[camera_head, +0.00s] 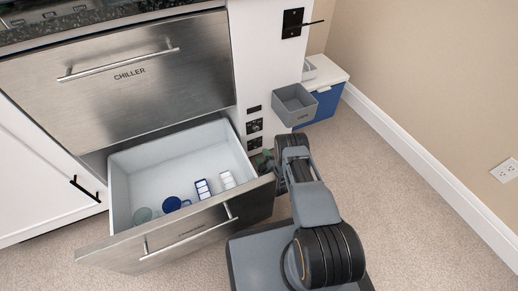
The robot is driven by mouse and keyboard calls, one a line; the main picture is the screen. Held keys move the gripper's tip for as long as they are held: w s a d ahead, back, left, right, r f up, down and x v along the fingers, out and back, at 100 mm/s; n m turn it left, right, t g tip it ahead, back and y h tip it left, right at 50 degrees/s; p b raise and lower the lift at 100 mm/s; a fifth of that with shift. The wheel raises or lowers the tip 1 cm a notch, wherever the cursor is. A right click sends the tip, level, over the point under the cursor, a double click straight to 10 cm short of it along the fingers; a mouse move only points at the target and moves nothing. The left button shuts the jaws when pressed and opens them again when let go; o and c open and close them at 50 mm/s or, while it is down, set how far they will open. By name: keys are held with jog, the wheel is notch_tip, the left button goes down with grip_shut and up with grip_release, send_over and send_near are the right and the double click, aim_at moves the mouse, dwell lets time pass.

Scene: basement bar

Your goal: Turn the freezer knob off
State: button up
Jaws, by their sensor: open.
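Small black control plates sit on the white cabinet side panel: an upper plate (254,126) and a lower plate (254,143). Which one carries the freezer knob, and how it is turned, is too small to tell. My gripper (264,160) is just below the lower plate, close to the panel and beside the open drawer's right front corner. It is open, small in view and partly hidden by my arm. I see nothing held in it, and cannot tell whether it touches the panel.
The lower steel drawer (205,235) stands open, holding a blue mug (172,204), a greenish cup and two small trays. The drawer marked CHILLER (125,70) is shut above. A grey bin (293,103) is on the panel's right, near a blue-and-white box (328,102). Carpet is clear at right.

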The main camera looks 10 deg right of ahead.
jog(key=s+d+p, duration=0.1)
jog(key=s+p, duration=0.1)
jog(key=s, duration=0.5)
jog(key=shift+s+d, duration=0.25)
